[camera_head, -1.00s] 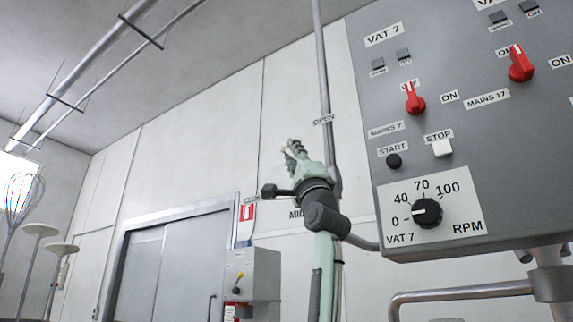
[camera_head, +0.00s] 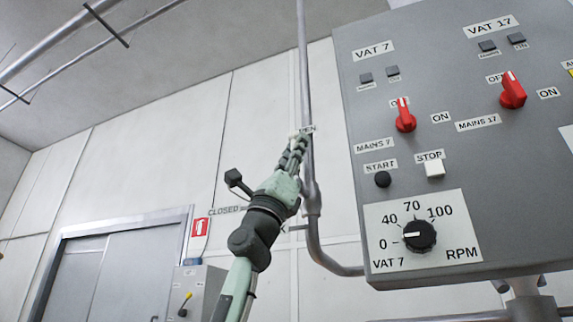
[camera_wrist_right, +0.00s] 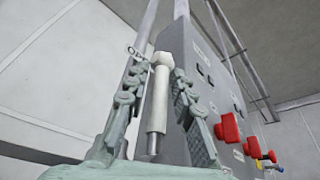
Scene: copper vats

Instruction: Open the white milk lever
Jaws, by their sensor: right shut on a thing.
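The white milk lever (camera_wrist_right: 159,95) stands nearly upright between the two fingers of my right gripper (camera_head: 294,150) in the right wrist view. Its pale tip sticks up beside the OPEN label there. My right gripper is shut on it. In the head view the gripper's fingers point up to the OPEN label (camera_head: 307,129), just left of the vertical pipe, and mostly hide the lever. The CLOSED label (camera_head: 223,210) is lower left, behind my wrist. My left gripper is not in view.
A grey control panel (camera_head: 455,170) with red switches and an RPM dial stands close on the right. A vertical metal pipe (camera_head: 306,80) bends toward it. The white wall (camera_head: 180,130) is behind. A grey door (camera_head: 110,270) is at the lower left.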

